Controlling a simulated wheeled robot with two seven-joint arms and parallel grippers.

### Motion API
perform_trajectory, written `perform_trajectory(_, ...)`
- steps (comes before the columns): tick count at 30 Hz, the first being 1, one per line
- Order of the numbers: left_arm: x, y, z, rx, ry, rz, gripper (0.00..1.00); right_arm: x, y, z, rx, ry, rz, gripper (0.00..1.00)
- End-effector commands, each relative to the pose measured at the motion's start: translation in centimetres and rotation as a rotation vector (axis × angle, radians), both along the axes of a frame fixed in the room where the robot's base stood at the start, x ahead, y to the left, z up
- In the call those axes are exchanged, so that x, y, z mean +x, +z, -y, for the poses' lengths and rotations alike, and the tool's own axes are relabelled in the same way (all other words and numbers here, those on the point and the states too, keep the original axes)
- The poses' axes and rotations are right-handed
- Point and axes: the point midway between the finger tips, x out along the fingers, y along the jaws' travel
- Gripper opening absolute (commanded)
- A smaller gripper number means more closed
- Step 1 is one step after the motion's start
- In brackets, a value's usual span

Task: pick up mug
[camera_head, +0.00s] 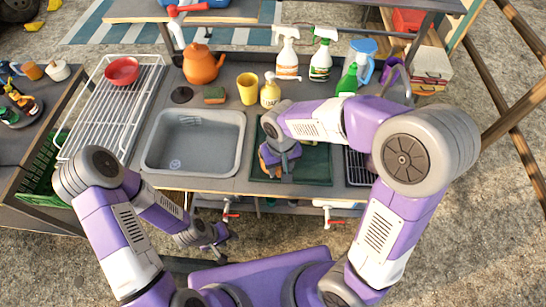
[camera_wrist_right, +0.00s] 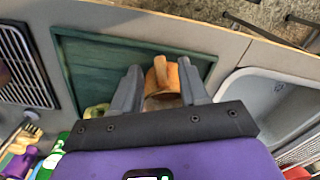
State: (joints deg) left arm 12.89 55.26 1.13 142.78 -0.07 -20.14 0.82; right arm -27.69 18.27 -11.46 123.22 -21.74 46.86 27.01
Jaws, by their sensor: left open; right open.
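An orange-tan mug (camera_wrist_right: 160,78) sits on the green mat (camera_wrist_right: 85,60). In the right wrist view, my right gripper (camera_wrist_right: 159,70) is open, with its two fingers on either side of the mug. I cannot tell whether they touch it. In the head view, the right gripper (camera_head: 280,160) is low over the green mat (camera_head: 318,165) and hides most of the mug; only a bit of orange (camera_head: 268,155) shows. My left gripper (camera_head: 213,240) is open and empty, in front of the counter's front edge.
A grey sink (camera_head: 195,142) lies left of the mat, and a wire rack (camera_head: 100,130) with a red bowl (camera_head: 122,71) stands further left.

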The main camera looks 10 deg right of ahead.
Motion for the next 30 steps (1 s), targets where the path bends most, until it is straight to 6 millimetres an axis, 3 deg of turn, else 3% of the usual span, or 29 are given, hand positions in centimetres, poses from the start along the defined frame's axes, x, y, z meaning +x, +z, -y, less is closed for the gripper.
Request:
perform_trajectory(6,0.1,-1.3,0.0,0.000,0.001,0.002,0.43,0.2,-3.6,-0.1,0.000,-0.001,-0.003,0.44)
perform_trajectory(16,0.1,-1.3,0.0,0.000,0.001,0.002,0.43,0.2,-4.1,-0.1,0.001,-0.001,0.000,0.44)
perform_trajectory(25,0.1,-1.3,0.0,0.000,0.001,0.002,0.43,0.2,-4.1,-0.1,0.001,-0.001,0.000,0.00)
perform_trajectory(30,0.1,-1.3,0.0,0.000,0.001,0.002,0.43,0.2,-4.1,-0.1,0.001,0.000,0.001,0.00)
